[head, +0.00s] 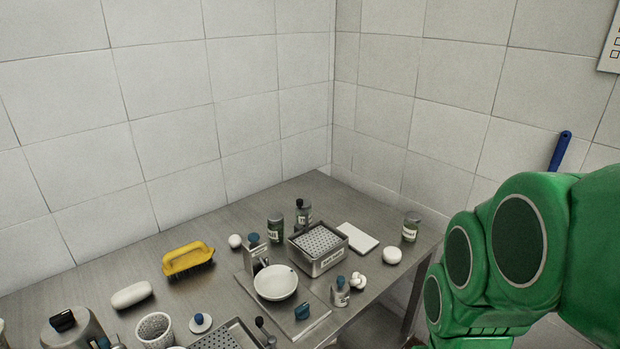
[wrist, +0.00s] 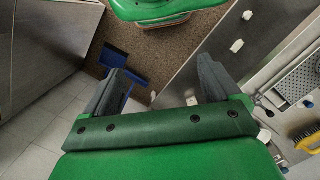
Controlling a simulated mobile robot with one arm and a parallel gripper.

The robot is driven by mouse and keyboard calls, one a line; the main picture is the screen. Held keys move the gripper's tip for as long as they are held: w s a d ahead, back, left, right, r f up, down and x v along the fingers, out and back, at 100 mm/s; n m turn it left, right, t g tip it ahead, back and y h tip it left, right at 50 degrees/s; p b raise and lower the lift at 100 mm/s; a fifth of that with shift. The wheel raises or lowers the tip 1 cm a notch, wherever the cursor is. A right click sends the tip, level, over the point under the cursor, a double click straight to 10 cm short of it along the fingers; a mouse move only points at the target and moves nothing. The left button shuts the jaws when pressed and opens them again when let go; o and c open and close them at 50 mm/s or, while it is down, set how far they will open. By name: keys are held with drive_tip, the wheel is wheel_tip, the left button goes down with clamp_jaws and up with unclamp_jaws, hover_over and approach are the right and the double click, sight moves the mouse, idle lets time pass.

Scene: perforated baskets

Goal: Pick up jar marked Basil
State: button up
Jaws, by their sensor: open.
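Several small jars with pale labels stand on the metal table in the head view. One green jar (head: 275,227) is left of the perforated basket, a second jar (head: 303,212) stands behind the basket, and a third jar (head: 410,228) stands near the table's right edge. The labels are too small to read surely, so I cannot tell which says Basil. My gripper (wrist: 161,68) shows in the wrist view with its two dark fingers spread and nothing between them. It is away from the jars. It is not visible in the head view, where my green arm fills the right side.
The metal table (head: 130,249) holds a labelled perforated basket (head: 344,254), a white bowl (head: 275,295), a yellow brush (head: 188,259), a white slab (head: 357,238) and small shakers. Tiled walls close the back and right. A blue dustpan (wrist: 115,62) lies on the floor.

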drive_tip(key=w+a+f+n+t, duration=0.1)
drive_tip(key=w+t, duration=0.1)
drive_tip(key=w, duration=0.7)
drive_tip(key=w+f+t, duration=0.2)
drive_tip(key=w, duration=0.7)
drive_tip(key=n+t+y, duration=0.5)
drive_tip(key=t+y, duration=0.1)
drive_tip(key=t, duration=0.3)
approach(278, 221)
drive_tip(key=f+x, duration=0.1)
drive_tip(key=x, duration=0.3)
drive_tip(key=shift+w+a+t, duration=0.25)
drive_tip(key=shift+w+t, duration=0.15)
drive_tip(key=shift+w, duration=0.1)
drive_tip(key=shift+x, duration=3.75)
drive_tip(key=c, duration=1.2)
